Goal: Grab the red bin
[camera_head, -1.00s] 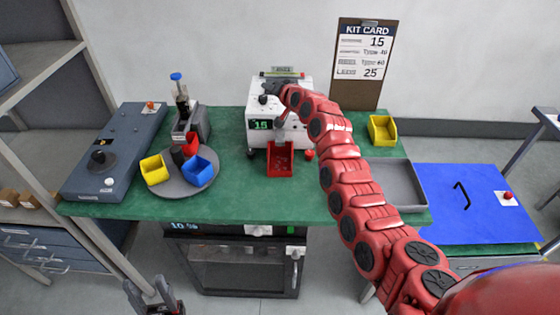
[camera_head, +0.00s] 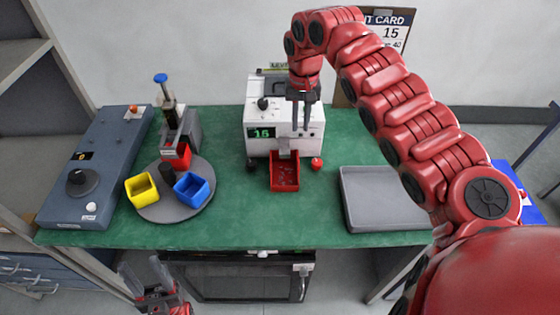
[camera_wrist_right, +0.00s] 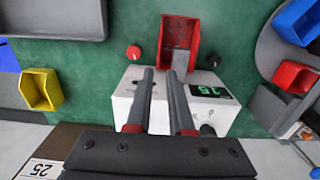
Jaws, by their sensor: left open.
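A red bin (camera_head: 284,184) sits on the green table in front of the white machine, under its chute. It also shows in the right wrist view (camera_wrist_right: 165,42), beyond my fingertips. Another red bin (camera_head: 177,160) stands at the back of the round grey turntable. My right gripper (camera_head: 302,132) hangs pointing down in front of the white machine, above and behind the front red bin, empty. In the wrist view its fingers (camera_wrist_right: 160,70) are apart with the machine seen between them. My left gripper (camera_head: 142,266) is open and empty, low in front of the table's front edge.
The white machine (camera_head: 259,147) with a green display stands behind the bin, with a red knob (camera_head: 317,163) beside it. The turntable (camera_head: 182,212) holds yellow (camera_head: 141,190) and blue (camera_head: 192,190) bins. A grey tray (camera_head: 382,226) lies at the right. Green table between turntable and bin is clear.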

